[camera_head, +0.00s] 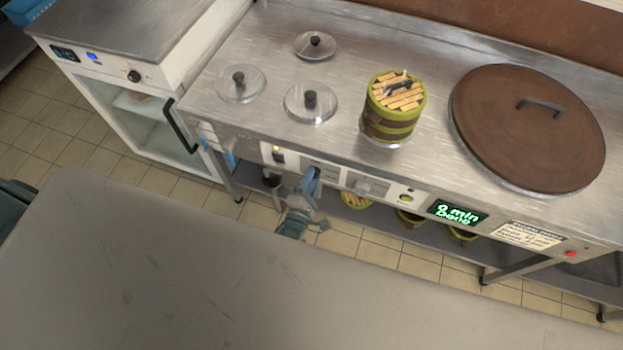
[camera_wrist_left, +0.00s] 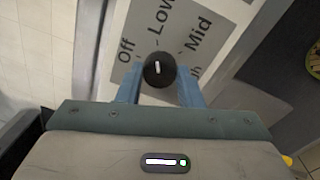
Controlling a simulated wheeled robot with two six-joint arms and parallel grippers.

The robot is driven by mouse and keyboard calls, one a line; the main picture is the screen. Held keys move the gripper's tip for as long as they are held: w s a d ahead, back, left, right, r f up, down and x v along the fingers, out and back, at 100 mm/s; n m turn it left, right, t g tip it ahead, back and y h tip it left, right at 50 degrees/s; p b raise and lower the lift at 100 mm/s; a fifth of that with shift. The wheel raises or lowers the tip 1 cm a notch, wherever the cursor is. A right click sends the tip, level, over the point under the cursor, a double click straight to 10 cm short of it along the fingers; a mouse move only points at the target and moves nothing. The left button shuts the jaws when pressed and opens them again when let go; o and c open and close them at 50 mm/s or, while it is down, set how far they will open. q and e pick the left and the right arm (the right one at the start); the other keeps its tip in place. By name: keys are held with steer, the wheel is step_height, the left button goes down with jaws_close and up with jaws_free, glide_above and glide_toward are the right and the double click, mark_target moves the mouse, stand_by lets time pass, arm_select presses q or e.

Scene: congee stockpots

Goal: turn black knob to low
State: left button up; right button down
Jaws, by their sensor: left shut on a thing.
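The black knob (camera_wrist_left: 159,70) is round with a short white mark and sits on a grey dial plate. In the left wrist view, the plate has the labels Off, Low and Mid, and a partly hidden label at right. The white mark points up the picture, roughly towards Low (camera_wrist_left: 162,15). My left gripper (camera_wrist_left: 160,86) has its blue fingers on both sides of the knob, shut on it. In the head view, my left gripper (camera_head: 312,183) is at the counter's front panel and hides the knob. My right gripper is not in view.
On the counter stand several glass lids, a green-banded steamer (camera_head: 391,120) and a large brown lid (camera_head: 527,120).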

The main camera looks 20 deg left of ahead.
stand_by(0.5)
arm_select(q)
steer(key=o, duration=1)
steer(key=s, duration=0.3)
steer(key=s+b, duration=0.1)
steer(key=s, duration=0.6)
steer(key=shift+s+f+b, duration=0.3)
steer(key=shift+s, duration=0.1)
steer(key=s+a+f+m+g, duration=0.3)
steer(key=s+f+m+g, duration=0.25)
steer(key=f, duration=0.65)
steer(key=s+a+f+m+g, duration=0.4)
steer(key=s+f+m, duration=0.3)
steer(key=f, duration=0.5)
steer(key=s+a+f+m+g, duration=0.2)
steer(key=s+a+f+m, duration=0.1)
steer(key=s, duration=0.2)
steer(key=s+a+f+m+g, duration=0.3)
steer(key=s, duration=0.3)
steer(key=s+a+f+m+g, duration=0.3)
steer(key=s, duration=0.3)
steer(key=shift+s+a+y, duration=0.1)
steer(key=shift+a+y, duration=0.25)
steer(key=shift+y, duration=0.05)
